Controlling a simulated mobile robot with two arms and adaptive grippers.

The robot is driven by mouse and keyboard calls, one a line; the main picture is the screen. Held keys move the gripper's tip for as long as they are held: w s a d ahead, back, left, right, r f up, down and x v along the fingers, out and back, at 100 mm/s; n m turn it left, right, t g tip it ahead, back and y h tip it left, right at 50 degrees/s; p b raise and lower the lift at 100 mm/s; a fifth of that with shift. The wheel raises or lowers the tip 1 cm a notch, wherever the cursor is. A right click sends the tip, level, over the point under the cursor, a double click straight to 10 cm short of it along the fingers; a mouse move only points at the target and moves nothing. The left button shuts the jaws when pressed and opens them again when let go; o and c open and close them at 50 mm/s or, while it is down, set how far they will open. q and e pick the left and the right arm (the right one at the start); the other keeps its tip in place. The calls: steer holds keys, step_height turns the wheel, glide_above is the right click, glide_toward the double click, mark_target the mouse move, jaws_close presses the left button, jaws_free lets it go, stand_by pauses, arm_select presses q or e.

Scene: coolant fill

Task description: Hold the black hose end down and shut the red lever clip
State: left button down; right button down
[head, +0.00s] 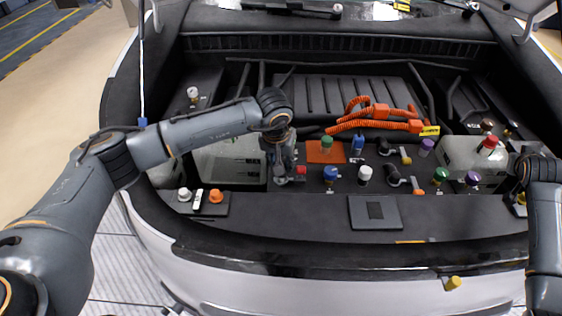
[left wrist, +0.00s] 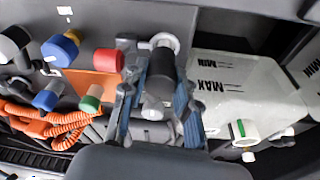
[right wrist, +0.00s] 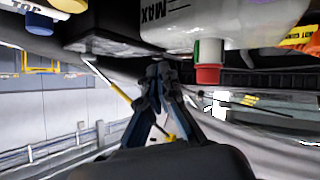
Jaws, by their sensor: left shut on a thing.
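My left gripper (left wrist: 157,105) is shut on the black hose end (left wrist: 164,62), which stands between its two fingers. In the head view the left gripper (head: 280,172) points down into the engine bay, right of the left white tank, and covers most of the hose end. A small red piece (head: 301,170) sits just right of it; a red part (left wrist: 103,61) also shows in the left wrist view. I cannot tell whether it is the lever clip or how it stands.
Blue (head: 330,173), white (head: 364,172) and green caps (head: 326,142) stand close to the right. Orange hoses (head: 380,118) lie behind. White tanks stand at left (head: 228,160) and right (head: 458,152); the right one has a red cap (right wrist: 208,73). The front ledge is mostly clear.

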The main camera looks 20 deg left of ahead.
steer(key=a+r+n+g+y, duration=0.25)
steer(key=a+n+y, duration=0.4)
steer(key=a, duration=1.95)
steer(key=s+a+n+g+y, duration=0.3)
steer(key=s+a, duration=0.5)
steer(key=a, duration=0.3)
steer(key=s+a+n+g+y, duration=0.2)
steer(key=s+a+g+y, duration=0.15)
steer(key=s+a, duration=0.55)
steer(key=shift+h, duration=0.3)
steer(key=shift+w+a+r+x, duration=0.2)
steer(key=shift+w+x, duration=0.05)
steer(key=shift+x, duration=1.7)
steer(key=shift+w+a+r+x, duration=0.15)
steer(key=shift+w+r+x, duration=0.1)
steer(key=shift+x, duration=1.7)
steer(key=shift+w+a+r+x, duration=0.2)
steer(key=shift+x, duration=1.8)
steer(key=v, duration=1)
arm_select(q)
steer(key=shift+f, duration=1.35)
